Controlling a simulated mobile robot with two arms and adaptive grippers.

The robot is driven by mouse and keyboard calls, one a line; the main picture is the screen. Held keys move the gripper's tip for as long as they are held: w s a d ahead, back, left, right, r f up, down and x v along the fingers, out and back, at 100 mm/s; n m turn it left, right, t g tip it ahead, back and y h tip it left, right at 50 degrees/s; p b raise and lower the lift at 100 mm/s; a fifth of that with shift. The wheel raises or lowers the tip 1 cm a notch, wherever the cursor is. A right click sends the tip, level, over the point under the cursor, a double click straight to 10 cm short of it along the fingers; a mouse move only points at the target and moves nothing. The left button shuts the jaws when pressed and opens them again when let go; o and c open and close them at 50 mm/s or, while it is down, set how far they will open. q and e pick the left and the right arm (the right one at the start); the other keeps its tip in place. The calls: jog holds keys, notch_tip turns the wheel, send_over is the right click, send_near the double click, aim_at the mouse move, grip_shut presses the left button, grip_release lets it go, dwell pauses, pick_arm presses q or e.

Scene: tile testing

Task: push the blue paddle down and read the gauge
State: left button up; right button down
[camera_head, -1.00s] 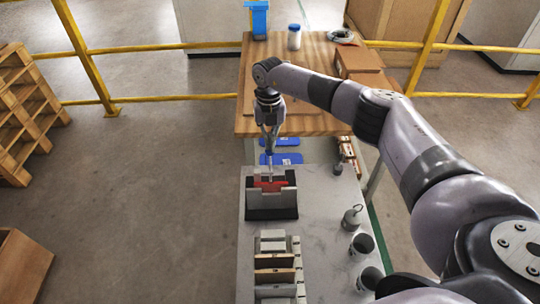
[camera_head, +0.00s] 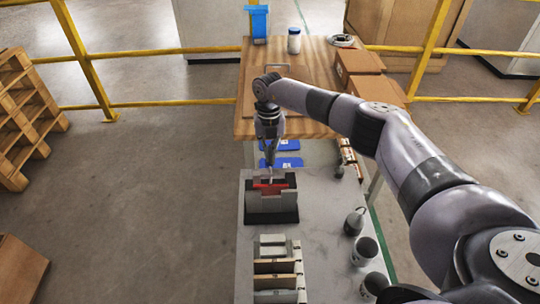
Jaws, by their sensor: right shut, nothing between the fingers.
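Two flat blue pieces with pale labels show past the far end of the grey table, a farther one (camera_head: 290,145) and a nearer one (camera_head: 289,162); I cannot tell whether either is the paddle. My right gripper (camera_head: 270,168) is shut and empty, pointing down just behind a dark grey block fixture (camera_head: 270,204) with a red piece (camera_head: 268,187) in its slot. Whether the fingertips touch the fixture is unclear. The gripper partly covers the left side of the blue pieces. I cannot make out a gauge. My left gripper is not in view.
The grey table (camera_head: 322,200) carries a slotted rack (camera_head: 277,267), a hooked weight (camera_head: 354,222) and dark cups (camera_head: 364,250) along its right side.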

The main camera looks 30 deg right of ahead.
pick_arm(q)
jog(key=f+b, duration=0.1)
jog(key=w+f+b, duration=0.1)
jog(key=b, duration=0.1)
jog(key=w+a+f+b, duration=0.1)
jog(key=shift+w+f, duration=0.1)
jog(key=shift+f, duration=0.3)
pick_arm(e)
jog(key=w, duration=0.1)
jog(key=w+d+r, duration=0.1)
jog(key=shift+w+r, duration=0.1)
jog(key=shift+w, duration=0.25)
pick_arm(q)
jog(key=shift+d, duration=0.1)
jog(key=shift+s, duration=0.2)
pick_arm(e)
notch_tip(320, 180, up, 8)
jog(key=shift+w+d, duration=0.15)
jog(key=shift+w, duration=0.25)
